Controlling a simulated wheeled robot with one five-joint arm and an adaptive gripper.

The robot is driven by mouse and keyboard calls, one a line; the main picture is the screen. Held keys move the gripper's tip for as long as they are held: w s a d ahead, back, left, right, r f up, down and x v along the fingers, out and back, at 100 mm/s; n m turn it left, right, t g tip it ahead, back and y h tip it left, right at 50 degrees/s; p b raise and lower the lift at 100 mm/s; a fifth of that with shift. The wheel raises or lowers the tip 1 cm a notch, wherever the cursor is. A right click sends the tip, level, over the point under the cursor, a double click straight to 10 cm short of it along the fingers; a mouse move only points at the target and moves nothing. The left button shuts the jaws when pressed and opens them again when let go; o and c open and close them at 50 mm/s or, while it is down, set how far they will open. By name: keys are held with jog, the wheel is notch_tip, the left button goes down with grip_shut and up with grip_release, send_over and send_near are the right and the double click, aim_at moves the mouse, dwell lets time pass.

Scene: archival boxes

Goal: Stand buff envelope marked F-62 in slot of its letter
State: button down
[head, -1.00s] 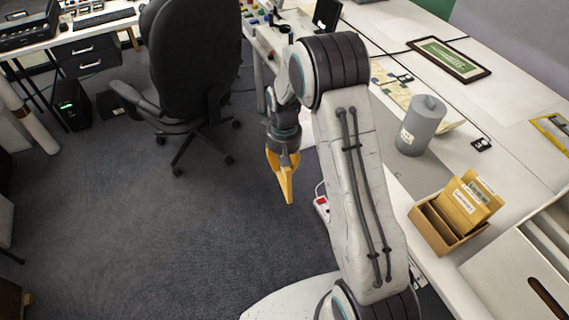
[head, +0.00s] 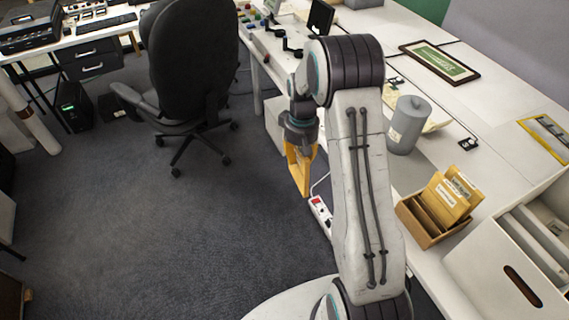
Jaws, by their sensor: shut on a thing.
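My gripper (head: 300,146) points down and is shut on a buff envelope (head: 299,172). The envelope hangs edge-on below it, over the floor at the left of the desk. No mark can be read on it from here. A tan slotted box (head: 415,224) stands on the desk at the right, apart from my gripper. Several buff envelopes (head: 441,199) stand upright in its back part, with white labels too small to read. Its front slots look empty. Slot letters are not readable.
A grey lidded canister (head: 407,125) stands on the desk behind the box. A large white box (head: 515,270) is at the right. A framed green picture (head: 440,61) lies farther back. An office chair (head: 188,75) is on the floor at the left. A power strip (head: 321,213) lies by the desk edge.

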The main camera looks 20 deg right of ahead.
jog(key=s+d+r+p, duration=0.2)
jog(key=s+d+r, duration=0.35)
jog(key=d, duration=0.45)
jog(key=s+d+r+p, duration=0.2)
jog(key=s+d+r, duration=0.35)
jog(key=d, duration=0.45)
jog(key=s+d+r+p, duration=0.2)
jog(key=s+d+r, duration=0.35)
jog(key=d, duration=0.45)
jog(key=s+d+r+p, duration=0.25)
jog(key=s+r, duration=0.25)
jog(key=s, duration=0.5)
jog(key=s+d+r+p, duration=0.1)
jog(key=s+d+r, duration=0.3)
jog(key=s, duration=0.6)
jog(key=s+d+r+p, duration=0.2)
jog(key=s+r, duration=0.4)
jog(key=s, duration=0.5)
notch_tip(320, 180, down, 25)
jog(key=b, duration=0.7)
jog(key=shift+w+n+y+b, duration=0.35)
jog(key=shift+w+n+y, duration=0.05)
jog(key=shift+w, duration=0.05)
jog(key=shift+a+f+b, duration=0.1)
jog(key=shift+f+b, duration=0.75)
jog(key=shift+f, duration=0.2)
